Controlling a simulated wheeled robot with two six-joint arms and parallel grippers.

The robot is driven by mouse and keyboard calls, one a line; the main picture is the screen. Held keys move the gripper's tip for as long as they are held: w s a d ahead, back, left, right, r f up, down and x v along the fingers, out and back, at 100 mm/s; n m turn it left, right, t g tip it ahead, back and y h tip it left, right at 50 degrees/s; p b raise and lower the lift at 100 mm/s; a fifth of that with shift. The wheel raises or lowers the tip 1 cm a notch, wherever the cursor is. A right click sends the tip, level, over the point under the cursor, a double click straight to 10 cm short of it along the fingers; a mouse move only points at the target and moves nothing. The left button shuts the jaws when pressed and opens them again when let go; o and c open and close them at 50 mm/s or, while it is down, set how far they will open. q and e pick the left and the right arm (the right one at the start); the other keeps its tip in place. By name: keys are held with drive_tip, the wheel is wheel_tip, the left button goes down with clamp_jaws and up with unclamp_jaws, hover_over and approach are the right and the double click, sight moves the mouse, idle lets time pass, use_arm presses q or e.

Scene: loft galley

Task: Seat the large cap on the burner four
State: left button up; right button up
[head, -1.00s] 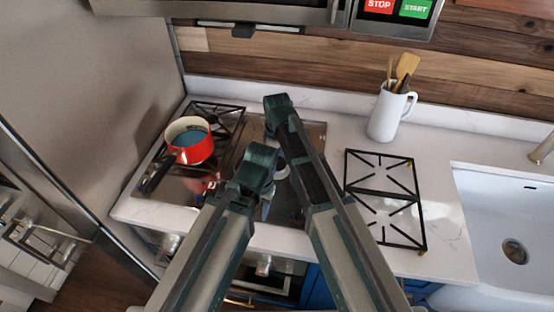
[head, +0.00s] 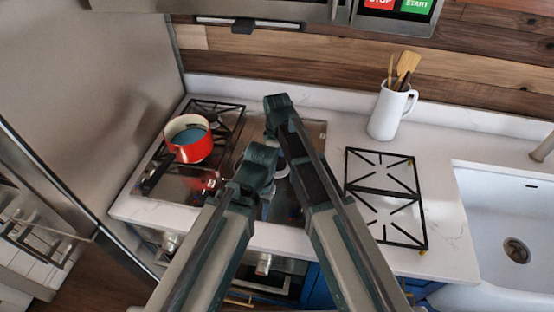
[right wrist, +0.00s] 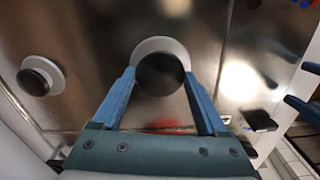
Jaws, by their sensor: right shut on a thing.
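My right gripper (right wrist: 160,76) is shut on the large cap (right wrist: 160,74), a dark round disc between its two blue fingers. The cap overlaps a pale round burner base (right wrist: 152,46) on the steel hob and looks off-centre over it, toward my gripper. I cannot tell whether it touches the base. In the head view my arms largely hide the cap and the grippers; part of a pale burner (head: 282,168) shows between the arms. Two blue finger-like parts at the right edge of the right wrist view may be my left gripper (right wrist: 303,90); its state is unclear.
Another burner with a dark cap (right wrist: 33,82) is at the left of the right wrist view. A red pot (head: 190,144) stands on the left grate (head: 226,113). Loose black grates (head: 384,190) lie on the counter, with a white utensil jug (head: 388,113) behind and a sink (head: 512,225) at right.

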idle(0.3)
drive_tip(key=o, duration=1.3)
use_arm(q)
drive_tip(key=shift+r, duration=0.1)
use_arm(e)
drive_tip(key=shift+r, duration=0.15)
drive_tip(key=shift+r+p, duration=3.4)
drive_tip(key=shift+p, duration=0.15)
use_arm(q)
wheel_tip(320, 180, up, 7)
